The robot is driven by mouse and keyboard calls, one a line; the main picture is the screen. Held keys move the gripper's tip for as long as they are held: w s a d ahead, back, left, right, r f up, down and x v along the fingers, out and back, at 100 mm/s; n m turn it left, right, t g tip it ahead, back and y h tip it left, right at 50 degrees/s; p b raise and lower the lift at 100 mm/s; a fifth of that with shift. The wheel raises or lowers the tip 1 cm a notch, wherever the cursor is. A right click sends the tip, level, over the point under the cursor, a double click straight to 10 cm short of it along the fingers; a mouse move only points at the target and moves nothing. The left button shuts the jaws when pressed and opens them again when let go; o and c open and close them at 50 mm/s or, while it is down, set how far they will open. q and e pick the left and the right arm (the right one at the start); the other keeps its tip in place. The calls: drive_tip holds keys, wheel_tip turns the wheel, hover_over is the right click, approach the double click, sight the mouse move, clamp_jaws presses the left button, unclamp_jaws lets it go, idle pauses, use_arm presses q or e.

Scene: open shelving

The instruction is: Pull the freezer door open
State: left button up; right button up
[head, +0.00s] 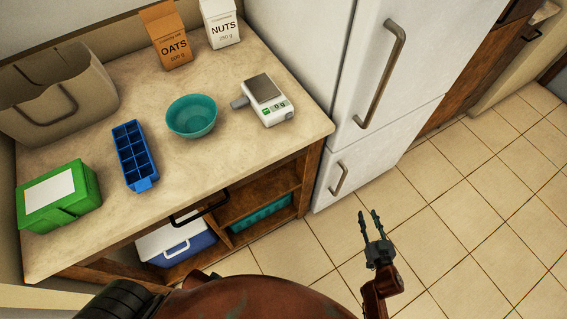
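The white fridge-freezer (362,80) stands right of the counter. Its lower, smaller door (375,155), which I take as the freezer door, looks shut. A short grey vertical handle (338,179) is on that door near its left edge. The larger upper door carries a longer grey handle (383,75) and is also shut. My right gripper (369,213) is over the floor in front of the fridge, right of and nearer than the small handle, apart from it. Its two fingers are parted with nothing between them. My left gripper is not in view.
The tiled floor (480,210) at right is clear.

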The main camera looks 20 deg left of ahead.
sight(343, 177)
use_arm(q)
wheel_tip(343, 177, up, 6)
drive_tip(key=b, duration=0.4)
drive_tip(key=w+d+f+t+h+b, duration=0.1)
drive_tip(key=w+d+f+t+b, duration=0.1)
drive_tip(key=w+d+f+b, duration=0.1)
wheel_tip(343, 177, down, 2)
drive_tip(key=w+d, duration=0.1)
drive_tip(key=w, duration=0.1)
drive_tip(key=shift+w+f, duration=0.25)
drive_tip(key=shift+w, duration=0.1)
use_arm(e)
drive_tip(key=w+a+r+n+y, duration=0.1)
drive_tip(key=w+a+r, duration=0.1)
drive_tip(key=a, duration=0.3)
drive_tip(key=w+a+r+n+y, duration=0.1)
drive_tip(key=w+a+r+y, duration=0.1)
drive_tip(key=w+a+r, duration=0.1)
drive_tip(key=w+a+r+n+y, duration=0.1)
drive_tip(key=w+a+r, duration=0.2)
drive_tip(key=a, duration=0.3)
drive_tip(key=shift+w+a+r+y, duration=0.1)
drive_tip(key=shift+a+r+y, duration=0.3)
clamp_jaws()
